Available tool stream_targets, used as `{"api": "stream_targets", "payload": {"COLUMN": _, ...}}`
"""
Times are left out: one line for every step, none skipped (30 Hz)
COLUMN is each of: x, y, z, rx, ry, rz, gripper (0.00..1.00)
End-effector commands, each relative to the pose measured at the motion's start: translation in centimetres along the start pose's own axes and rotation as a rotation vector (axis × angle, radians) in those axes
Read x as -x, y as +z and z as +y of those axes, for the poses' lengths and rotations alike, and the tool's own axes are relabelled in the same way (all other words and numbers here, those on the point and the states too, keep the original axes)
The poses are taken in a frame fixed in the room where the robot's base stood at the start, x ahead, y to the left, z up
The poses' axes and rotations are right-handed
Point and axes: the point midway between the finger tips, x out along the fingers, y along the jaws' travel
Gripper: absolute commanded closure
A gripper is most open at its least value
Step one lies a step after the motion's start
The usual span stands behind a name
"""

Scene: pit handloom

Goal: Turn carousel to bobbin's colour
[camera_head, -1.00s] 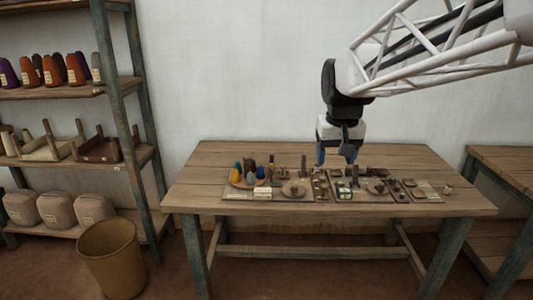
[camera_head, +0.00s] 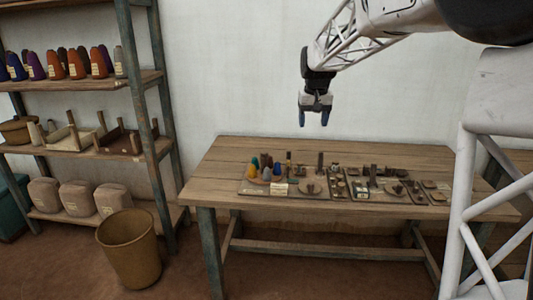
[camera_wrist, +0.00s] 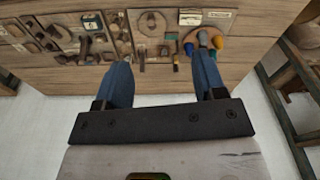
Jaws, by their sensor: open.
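The carousel (camera_head: 262,181) is a round wooden disc at the left end of the boards on the table. Upright cones in yellow, green, red-brown, blue and grey stand on it. In the wrist view the carousel (camera_wrist: 190,36) lies at the upper right, partly behind the right finger. My gripper (camera_head: 313,121) is open and empty, well above the table and to the right of the carousel. Its two blue fingers (camera_wrist: 161,65) are wide apart in the wrist view. I cannot make out which small piece is the bobbin, or its colour.
A flat disc with a peg (camera_head: 311,189) sits right of the carousel, followed by boards of small dark parts (camera_head: 387,192). A shelf of coloured cones (camera_head: 80,82) and a bin (camera_head: 130,250) stand at the left. The table's left end (camera_head: 213,170) is clear.

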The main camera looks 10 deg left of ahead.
Motion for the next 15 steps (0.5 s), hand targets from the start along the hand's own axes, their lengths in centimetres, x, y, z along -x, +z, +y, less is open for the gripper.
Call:
{"api": "stream_targets", "payload": {"x": -0.6, "y": -1.3, "z": -0.4, "rx": 0.005, "ry": -0.001, "rz": -0.004, "gripper": 0.36}}
{"api": "stream_targets", "payload": {"x": -0.8, "y": -2.0, "z": -0.6, "rx": 0.008, "ry": -0.001, "rz": -0.006, "gripper": 0.36}}
{"api": "stream_targets", "payload": {"x": -1.2, "y": -2.9, "z": -0.8, "rx": 0.012, "ry": -0.001, "rz": -0.009, "gripper": 0.36}}
{"api": "stream_targets", "payload": {"x": -1.5, "y": -3.5, "z": -1.1, "rx": 0.014, "ry": -0.002, "rz": -0.011, "gripper": 0.36}}
{"api": "stream_targets", "payload": {"x": -1.7, "y": -4.2, "z": -1.2, "rx": 0.017, "ry": -0.002, "rz": -0.013, "gripper": 0.36}}
{"api": "stream_targets", "payload": {"x": -2.1, "y": -5.1, "z": -1.5, "rx": 0.020, "ry": -0.002, "rz": -0.016, "gripper": 0.36}}
{"api": "stream_targets", "payload": {"x": -2.4, "y": -5.8, "z": -1.7, "rx": 0.023, "ry": -0.003, "rz": -0.017, "gripper": 0.36}}
{"api": "stream_targets", "payload": {"x": -2.7, "y": -6.5, "z": -1.9, "rx": 0.026, "ry": -0.003, "rz": -0.018, "gripper": 0.36}}
{"api": "stream_targets", "payload": {"x": -3.1, "y": -7.3, "z": -2.2, "rx": 0.029, "ry": -0.003, "rz": -0.021, "gripper": 0.36}}
{"api": "stream_targets", "payload": {"x": -3.4, "y": -8.0, "z": -2.4, "rx": 0.032, "ry": -0.004, "rz": -0.022, "gripper": 0.36}}
{"api": "stream_targets", "payload": {"x": -3.8, "y": -8.6, "z": -2.6, "rx": 0.035, "ry": -0.004, "rz": -0.024, "gripper": 0.36}}
{"api": "stream_targets", "payload": {"x": -4.2, "y": -9.5, "z": -3.0, "rx": 0.038, "ry": -0.004, "rz": -0.027, "gripper": 0.36}}
{"api": "stream_targets", "payload": {"x": -4.5, "y": -10.1, "z": -3.2, "rx": 0.041, "ry": -0.005, "rz": -0.028, "gripper": 0.36}}
{"api": "stream_targets", "payload": {"x": -5.0, "y": -10.8, "z": -3.5, "rx": 0.044, "ry": -0.005, "rz": -0.031, "gripper": 0.36}}
{"api": "stream_targets", "payload": {"x": -5.4, "y": -11.6, "z": -3.8, "rx": 0.048, "ry": -0.005, "rz": -0.033, "gripper": 0.36}}
